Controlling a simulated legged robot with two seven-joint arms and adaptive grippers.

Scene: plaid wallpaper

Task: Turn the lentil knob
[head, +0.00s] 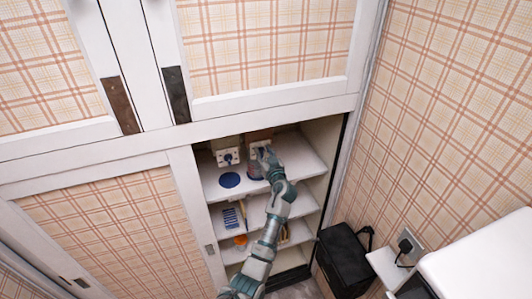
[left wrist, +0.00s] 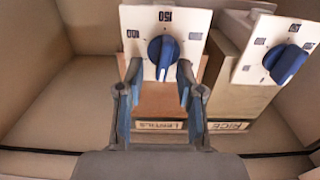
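The lentil knob (left wrist: 163,52) is a blue dial on a white plate with printed numbers, above a box labelled LENTILS (left wrist: 158,125). In the head view my left gripper (head: 266,158) reaches into the upper shelf of the cabinet and partly hides the lentil dispenser (head: 260,145). My right gripper is not in view.
A second blue knob (left wrist: 287,63) on the RICE dispenser stands beside it; this dispenser (head: 228,157) also shows in the head view. Lower shelves hold small items. A black bag (head: 343,260) stands at the right.

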